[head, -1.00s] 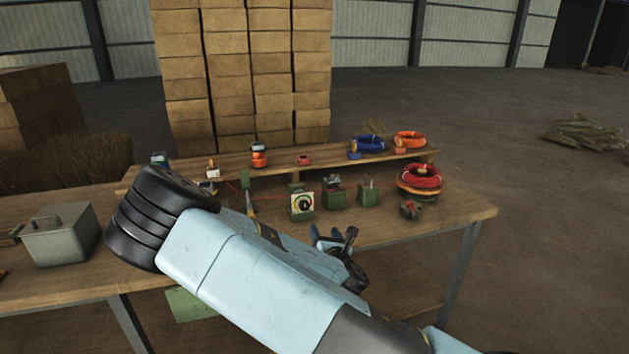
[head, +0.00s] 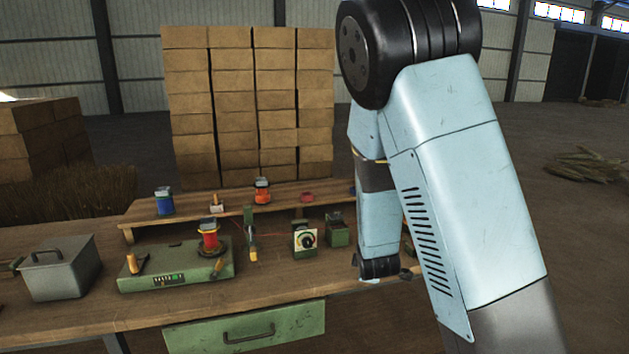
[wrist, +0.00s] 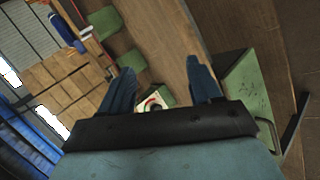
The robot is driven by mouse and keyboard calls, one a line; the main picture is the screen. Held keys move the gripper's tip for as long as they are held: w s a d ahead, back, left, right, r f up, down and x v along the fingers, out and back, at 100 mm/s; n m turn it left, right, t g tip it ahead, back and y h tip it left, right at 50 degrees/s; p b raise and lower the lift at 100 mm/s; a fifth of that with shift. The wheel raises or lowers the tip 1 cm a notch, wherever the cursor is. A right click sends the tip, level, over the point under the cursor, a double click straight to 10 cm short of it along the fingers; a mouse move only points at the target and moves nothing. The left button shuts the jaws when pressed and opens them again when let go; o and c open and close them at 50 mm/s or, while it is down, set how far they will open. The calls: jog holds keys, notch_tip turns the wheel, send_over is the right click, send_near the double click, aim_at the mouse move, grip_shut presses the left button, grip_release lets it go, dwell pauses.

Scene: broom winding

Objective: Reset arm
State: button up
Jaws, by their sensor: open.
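My arm is bent at a raised elbow on the right of the head view, with its forearm hanging down over the bench's right part. My gripper is mostly hidden behind the arm in the head view. In the wrist view my gripper (wrist: 160,84) shows two blue fingers spread apart with nothing held between them. The wooden workbench (head: 75,318) lies below it. A green box with a dial (head: 304,238) also shows in the wrist view (wrist: 156,99), beyond and between the fingers.
On the bench are a grey lidded box (head: 60,270) and a green winding machine (head: 175,272) with a red spool (head: 210,240). A raised shelf (head: 235,204) holds a blue spool (head: 164,202). A green drawer (head: 245,332) is under the front edge. Stacked boxes (head: 235,100) stand behind.

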jog(key=s+d+r+m+g+y, duration=0.1)
jog(key=s+d+r+m+g, duration=0.15)
jog(key=s+r+m, duration=0.5)
jog(key=s+d+r+m+g+y, duration=0.1)
jog(key=s+d+r+m, duration=0.3)
jog(key=r, duration=0.6)
jog(key=s+r+m, duration=0.1)
jog(key=s+r, duration=0.2)
jog(key=s, duration=0.3)
jog(key=s+d+r+m, duration=0.1)
jog(key=s+r, duration=0.2)
jog(key=s, duration=0.3)
jog(key=s+d+r+m+h, duration=0.1)
jog(key=s+r+m, duration=0.1)
jog(key=s, duration=0.4)
jog(key=shift+s+d+r+g, duration=0.2)
jog(key=shift+s+r+g, duration=0.2)
jog(key=shift+r, duration=0.15)
